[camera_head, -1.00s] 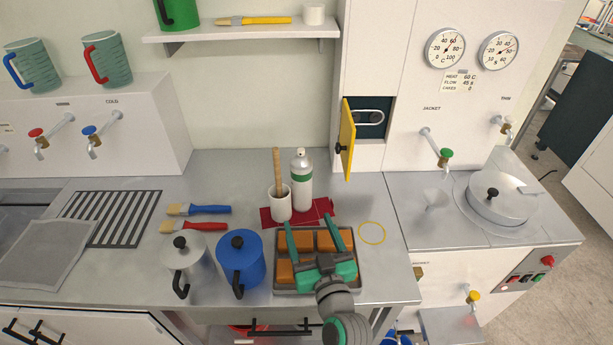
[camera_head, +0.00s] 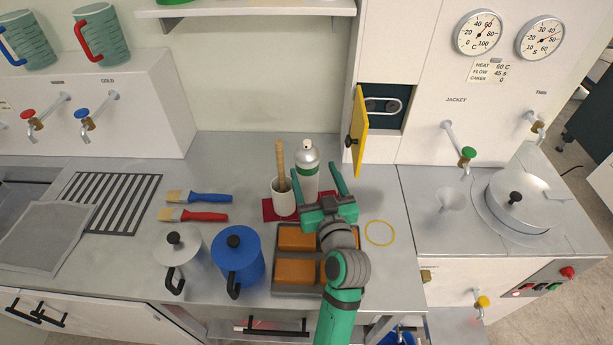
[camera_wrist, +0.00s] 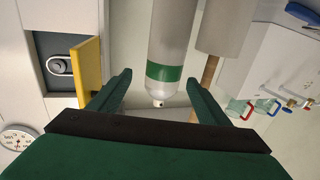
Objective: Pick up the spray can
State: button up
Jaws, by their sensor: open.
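The spray can (camera_head: 308,178) is a silver-grey cylinder with a green band and a small white nozzle on top. It stands upright at the back of the steel counter, on or beside a dark red cloth (camera_head: 270,212). My gripper (camera_head: 314,169) is open, with its green fingers reaching toward the can from the front. In the wrist view, which looks upside down, the can (camera_wrist: 170,40) appears between the two fingers (camera_wrist: 158,80), its nozzle toward the palm. I cannot tell whether the fingers touch it.
A white cup (camera_head: 284,200) with a wooden-handled tool stands close left of the can. An open yellow door (camera_head: 360,132) juts out at the right. A tray of orange blocks (camera_head: 296,240), a blue jug (camera_head: 238,262) and a yellow ring (camera_head: 380,232) are nearer the front.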

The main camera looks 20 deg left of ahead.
jog(key=x, duration=0.5)
jog(key=shift+w+a+f, duration=0.1)
jog(key=shift+a+f, duration=0.25)
jog(key=shift+a, duration=0.05)
jog(key=c, duration=1.5)
grip_shut()
